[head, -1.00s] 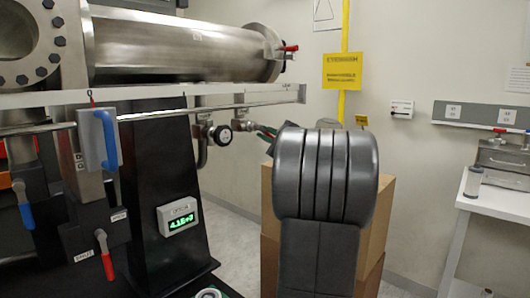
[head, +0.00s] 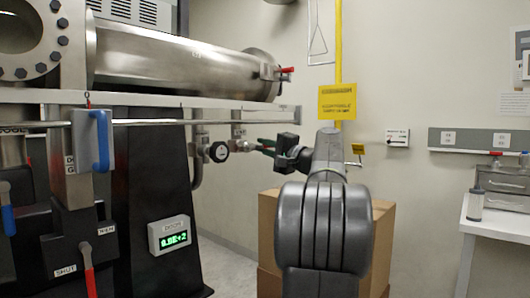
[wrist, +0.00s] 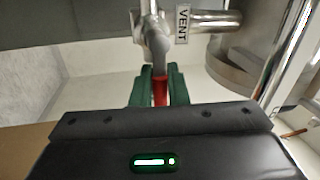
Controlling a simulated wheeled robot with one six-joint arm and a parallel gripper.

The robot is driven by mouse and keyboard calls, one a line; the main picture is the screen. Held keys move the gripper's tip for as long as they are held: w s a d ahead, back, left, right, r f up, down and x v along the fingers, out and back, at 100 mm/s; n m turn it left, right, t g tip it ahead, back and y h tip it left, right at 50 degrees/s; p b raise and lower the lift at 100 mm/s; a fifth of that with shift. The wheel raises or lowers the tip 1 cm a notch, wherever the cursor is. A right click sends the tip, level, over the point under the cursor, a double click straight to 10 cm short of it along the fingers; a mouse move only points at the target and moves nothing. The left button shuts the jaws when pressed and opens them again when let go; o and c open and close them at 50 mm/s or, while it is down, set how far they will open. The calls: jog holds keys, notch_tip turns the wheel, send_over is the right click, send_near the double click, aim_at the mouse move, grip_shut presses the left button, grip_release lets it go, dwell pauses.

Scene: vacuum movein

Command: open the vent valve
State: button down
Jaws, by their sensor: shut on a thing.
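The vent valve (wrist: 157,42) shows in the wrist view as a metal body on a pipe, beside a tag reading VENT. Its red lever handle (wrist: 160,93) points toward my wrist, between the green fingers of my gripper (wrist: 159,86). The gripper is shut on this handle. The valve's handle is too small and covered there to make out.
A green-lit display (head: 169,234) is on the black stand. Cardboard boxes (head: 268,235) stand close beneath my arm. A steel chamber (head: 185,65) lies above the rail (head: 220,112). A white bench (head: 500,222) is at right.

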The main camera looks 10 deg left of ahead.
jog(key=shift+r, duration=0.35)
jog(key=c, duration=1.5)
grip_release()
jog(key=shift+f, duration=0.1)
jog(key=shift+s+d+f, duration=0.1)
jog(key=shift+s+d, duration=0.05)
jog(key=shift+d, duration=0.1)
jog(key=v, duration=1.3)
jog(key=x, duration=1.3)
jog(key=shift+a, duration=0.3)
